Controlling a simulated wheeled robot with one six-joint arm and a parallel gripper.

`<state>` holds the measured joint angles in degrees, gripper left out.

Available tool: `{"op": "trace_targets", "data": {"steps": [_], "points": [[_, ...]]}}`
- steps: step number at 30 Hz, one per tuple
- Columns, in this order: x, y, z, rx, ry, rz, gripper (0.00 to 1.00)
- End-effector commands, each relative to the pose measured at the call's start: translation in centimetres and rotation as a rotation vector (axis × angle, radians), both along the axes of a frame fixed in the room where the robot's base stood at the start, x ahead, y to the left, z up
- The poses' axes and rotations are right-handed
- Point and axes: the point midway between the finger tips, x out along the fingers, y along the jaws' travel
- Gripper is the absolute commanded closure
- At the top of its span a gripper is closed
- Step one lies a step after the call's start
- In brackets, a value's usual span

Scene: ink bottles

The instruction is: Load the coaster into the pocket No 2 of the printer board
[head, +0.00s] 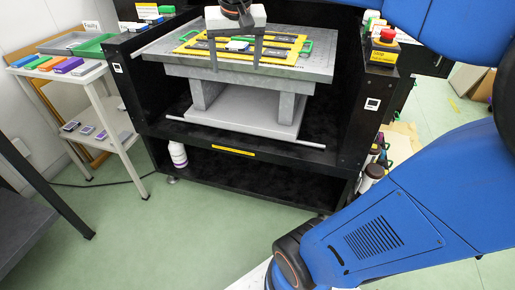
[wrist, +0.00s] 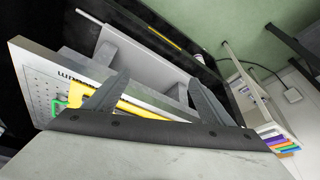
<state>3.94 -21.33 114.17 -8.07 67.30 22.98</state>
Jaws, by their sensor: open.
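The yellow-framed printer board (head: 300,47) lies on the grey printer table (head: 318,66), with dark strips and green handles at its ends. A small pale, blue-tinted flat piece (head: 237,45), possibly the coaster, lies on the board between my fingers in the head view. My gripper (head: 235,68) is open over the front of the board, its two fingers spread and pointing down. In the wrist view my gripper (wrist: 156,78) shows nothing between its fingers, with part of the yellow board (wrist: 125,101) behind. The gripper body hides part of the board. Pocket numbers are not readable.
A white side table (head: 98,84) at left carries coloured blocks and trays; small flat pieces (head: 87,130) lie on its lower shelf. A black cabinet (head: 345,110) surrounds the printer. A red stop button (head: 387,36) stands at right. The green floor in front is clear.

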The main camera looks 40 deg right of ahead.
Motion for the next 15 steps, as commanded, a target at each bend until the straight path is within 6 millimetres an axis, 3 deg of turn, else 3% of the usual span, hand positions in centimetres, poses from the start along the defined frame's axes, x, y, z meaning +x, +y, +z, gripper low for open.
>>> {"op": "trace_targets", "data": {"steps": [1, 9, 15], "points": [[-1.9, 0.7, -1.1, 0.0, -0.002, 0.036, 0.24], [-10.5, 3.7, -8.5, -0.002, -0.016, 0.242, 0.24], [-15.7, 5.3, -14.0, -0.008, -0.03, 0.368, 0.24]]}}
